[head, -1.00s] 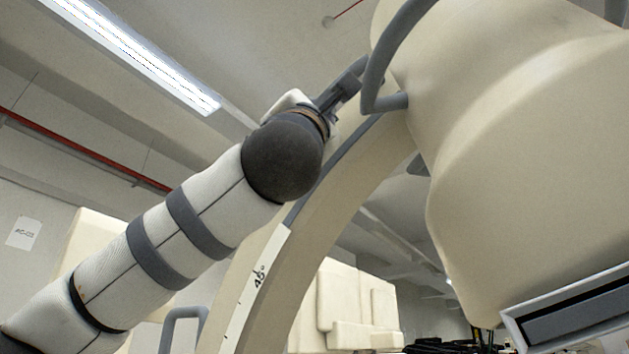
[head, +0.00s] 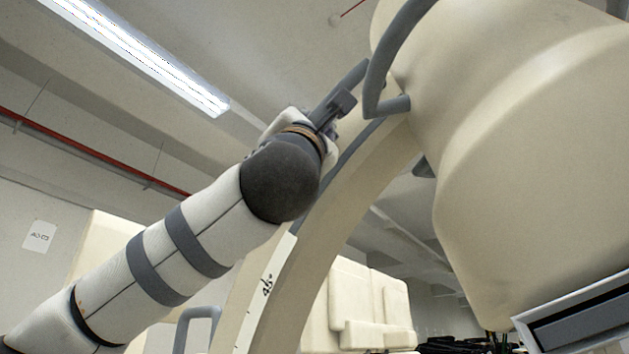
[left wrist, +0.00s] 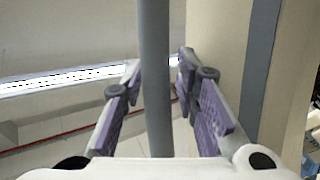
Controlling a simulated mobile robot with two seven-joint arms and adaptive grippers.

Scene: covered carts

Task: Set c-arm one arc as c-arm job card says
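A large beige C-arm shows in the head view. Its curved arc (head: 325,225) runs from upper right to lower left, with a white scale strip (head: 268,284) marked 45° on its side. A grey loop handle (head: 392,42) stands out from the big beige housing at the arc's top. My left gripper (head: 344,93) is raised beside this handle. In the left wrist view a grey bar (left wrist: 156,80) passes between the two fingers, with narrow gaps at both sides. My left gripper (left wrist: 160,85) is open around it. My right gripper is not in view. No job card can be read.
A second grey handle (head: 196,322) is low at the left. Beige covered equipment (head: 370,305) stands behind the arc. A small paper sign (head: 39,236) hangs on the left wall. A grey-framed panel (head: 580,325) is at lower right. A ceiling lamp (head: 150,60) hangs above.

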